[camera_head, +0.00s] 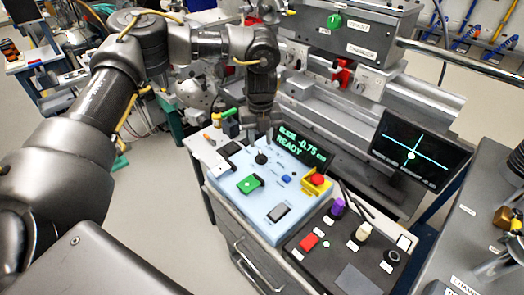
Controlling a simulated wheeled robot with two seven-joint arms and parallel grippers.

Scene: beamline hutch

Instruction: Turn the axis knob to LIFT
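A light-blue control box (235,200) stands on the cart below my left arm. A small black knob (261,158) sits near its back edge; it looks like the axis knob, but its label is too small to read. The display (303,147) behind reads "SLIDE -0.75 cm READY" in green. My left gripper (263,132) points down just above and behind this knob, apparently not touching it. Its fingers are dark and small here, so I cannot tell whether they are open or shut. My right gripper is not in view.
The box also carries a green control (249,184), a dark rocker (279,213) and a red emergency button (318,180). A dark panel beside it has a purple knob (338,207) and a beige knob (363,230). A monitor (418,150) and metal rail stand behind.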

